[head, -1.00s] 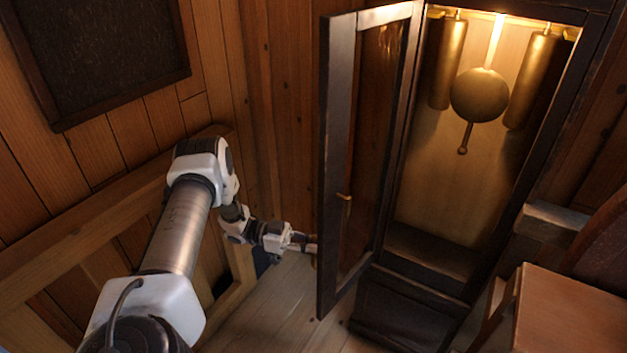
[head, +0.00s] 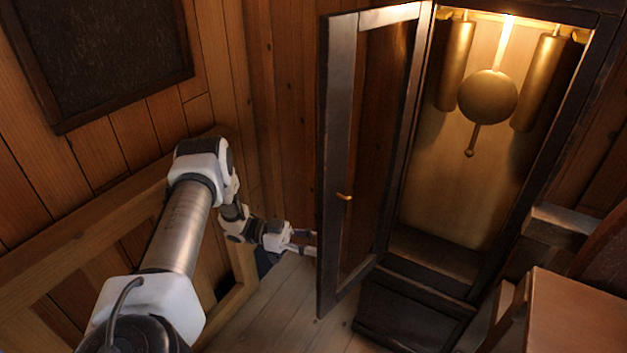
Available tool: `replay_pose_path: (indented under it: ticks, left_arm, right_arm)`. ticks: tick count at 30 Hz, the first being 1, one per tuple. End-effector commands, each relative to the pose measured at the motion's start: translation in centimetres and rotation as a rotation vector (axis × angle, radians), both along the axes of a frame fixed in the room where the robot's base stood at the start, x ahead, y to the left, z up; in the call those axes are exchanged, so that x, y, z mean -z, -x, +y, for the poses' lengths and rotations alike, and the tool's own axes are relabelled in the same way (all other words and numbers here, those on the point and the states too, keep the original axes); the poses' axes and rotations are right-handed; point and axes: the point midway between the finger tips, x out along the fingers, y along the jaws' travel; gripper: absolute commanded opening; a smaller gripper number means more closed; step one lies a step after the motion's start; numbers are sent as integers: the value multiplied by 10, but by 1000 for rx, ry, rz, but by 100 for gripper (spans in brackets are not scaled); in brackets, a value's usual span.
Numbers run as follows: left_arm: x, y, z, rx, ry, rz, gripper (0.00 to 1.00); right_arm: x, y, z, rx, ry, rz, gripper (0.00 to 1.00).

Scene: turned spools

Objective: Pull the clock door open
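The clock door (head: 327,180), a tall dark wooden frame with a glass pane, stands swung wide open on the left side of the clock case (head: 415,240). A small brass handle (head: 344,197) shows on the door's frame. My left gripper (head: 308,243) is at the left of the door, low down, with its two fingers apart and pointing at the door's outer side. The fingertips reach the door's edge in the picture; whether they touch it cannot be told. Nothing shows between the fingers. My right gripper is not in view.
Inside the case hang a brass pendulum (head: 488,97) and brass weights (head: 456,65). A wooden chair (head: 575,310) stands at the lower right, close to the case. A wooden rail (head: 90,225) runs along the left wall. Bare floor (head: 270,310) lies below the door.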

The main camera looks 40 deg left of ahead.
Motion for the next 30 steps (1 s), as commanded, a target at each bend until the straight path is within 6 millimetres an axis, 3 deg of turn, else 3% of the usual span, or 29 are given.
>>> replay_pose_path:
  ticks: [5,15,19,30]
  left_arm:
    - [0,4,8,-2,0,-2,37]
    - [1,44,78,-3,-3,-1,37]
    - [1,55,98,-2,-2,0,37]
    - [0,60,106,-1,1,0,37]
  right_arm:
    - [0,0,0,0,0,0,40]
    - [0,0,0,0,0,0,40]
    - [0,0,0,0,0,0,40]
    - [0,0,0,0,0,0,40]
